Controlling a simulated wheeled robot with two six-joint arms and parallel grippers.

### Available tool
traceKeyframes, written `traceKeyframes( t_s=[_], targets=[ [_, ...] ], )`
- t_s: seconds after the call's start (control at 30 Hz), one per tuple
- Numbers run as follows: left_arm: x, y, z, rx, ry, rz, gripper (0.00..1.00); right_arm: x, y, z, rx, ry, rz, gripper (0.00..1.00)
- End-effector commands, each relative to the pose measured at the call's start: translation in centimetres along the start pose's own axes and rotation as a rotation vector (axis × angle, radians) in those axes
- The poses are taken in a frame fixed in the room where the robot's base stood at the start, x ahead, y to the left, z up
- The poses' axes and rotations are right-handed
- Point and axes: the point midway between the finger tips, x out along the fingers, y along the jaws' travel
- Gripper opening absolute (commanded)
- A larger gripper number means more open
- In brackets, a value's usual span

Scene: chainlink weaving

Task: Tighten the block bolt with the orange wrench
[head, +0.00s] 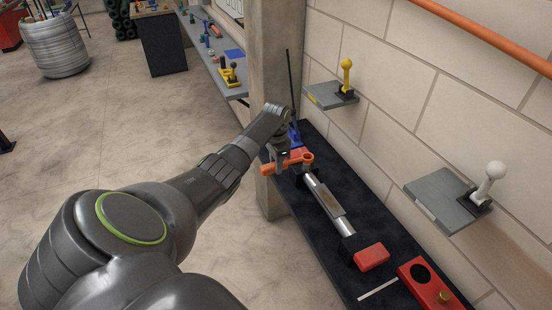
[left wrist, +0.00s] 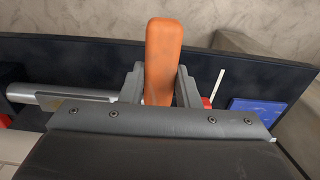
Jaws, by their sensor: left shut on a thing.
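My left gripper (head: 279,156) is shut on the orange wrench (head: 307,158) above the far end of the dark bench. The wrench's ring end points right in the head view, and its handle sticks out left. In the left wrist view the orange handle (left wrist: 164,60) stands between the two fingers of the left gripper (left wrist: 160,88). A red block (head: 432,287) with a round dark hole and a brass bolt (head: 443,296) on it sits at the near end of the bench, well apart from the wrench. My right gripper is not in view.
A silver bar (head: 323,195) lies along the dark bench (head: 377,223), with a red end piece (head: 372,256). A thin white rod (head: 378,289) lies near the front edge. Wall shelves hold a yellow joystick (head: 346,75) and a white joystick (head: 489,182). A pillar (head: 274,60) stands behind the gripper.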

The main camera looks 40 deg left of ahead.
Motion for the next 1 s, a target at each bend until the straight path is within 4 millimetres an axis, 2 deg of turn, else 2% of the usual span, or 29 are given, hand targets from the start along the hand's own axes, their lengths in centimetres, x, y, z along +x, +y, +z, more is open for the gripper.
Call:
traceKeyframes(
  t_s=[0.43, 0.83, 1.0],
  targets=[
    [-3.0, 0.0, 0.0, 0.000, 0.002, -0.002, 0.00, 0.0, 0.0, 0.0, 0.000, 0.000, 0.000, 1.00],
    [-3.3, 0.1, 0.0, -0.004, 0.000, -0.001, 0.00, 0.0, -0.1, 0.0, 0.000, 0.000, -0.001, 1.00],
    [-3.2, 1.1, -0.1, -0.084, 0.001, -0.001, 0.00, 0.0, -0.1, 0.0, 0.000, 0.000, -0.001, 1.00]
  ],
)
